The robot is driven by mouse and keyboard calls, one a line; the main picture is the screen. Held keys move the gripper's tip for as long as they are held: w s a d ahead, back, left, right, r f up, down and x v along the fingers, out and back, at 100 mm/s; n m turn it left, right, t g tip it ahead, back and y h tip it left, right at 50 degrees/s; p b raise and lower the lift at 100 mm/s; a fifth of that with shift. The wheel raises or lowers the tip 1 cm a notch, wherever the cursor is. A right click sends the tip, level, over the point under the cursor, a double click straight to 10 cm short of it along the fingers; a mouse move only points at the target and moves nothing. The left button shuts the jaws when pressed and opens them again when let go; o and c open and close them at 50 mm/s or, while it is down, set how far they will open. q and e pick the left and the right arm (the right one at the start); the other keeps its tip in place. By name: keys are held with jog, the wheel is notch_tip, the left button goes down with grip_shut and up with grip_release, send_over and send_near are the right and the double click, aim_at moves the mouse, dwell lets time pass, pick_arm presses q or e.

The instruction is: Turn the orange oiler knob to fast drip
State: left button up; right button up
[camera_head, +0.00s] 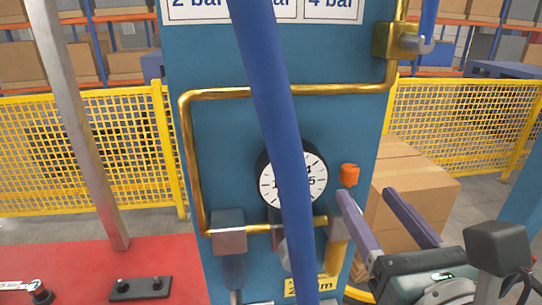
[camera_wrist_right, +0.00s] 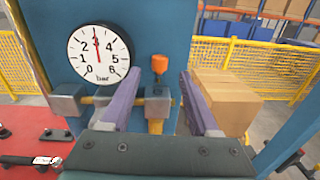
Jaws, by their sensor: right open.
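The orange oiler knob (camera_head: 348,175) sits on top of a grey fitting on the brass pipe, right of the round gauge (camera_head: 309,182). My right gripper (camera_head: 378,200) is open and empty. Its fingers lie to the right of the knob in the head view, with the left fingertip just below it and a gap visible. The gauge (camera_wrist_right: 98,53) needle points near 3. My left gripper is not in view.
A blue hose hangs in front of the blue panel (camera_head: 220,140) and covers part of the gauge. A brass pipe (camera_head: 290,91) frames the panel. Cardboard boxes (camera_head: 420,180) and a yellow mesh fence (camera_head: 460,115) stand behind. A red surface (camera_head: 90,265) lies lower left.

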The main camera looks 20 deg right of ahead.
aim_at(353, 178)
jog(key=x, duration=0.5)
jog(key=shift+p, duration=0.4)
grip_shut()
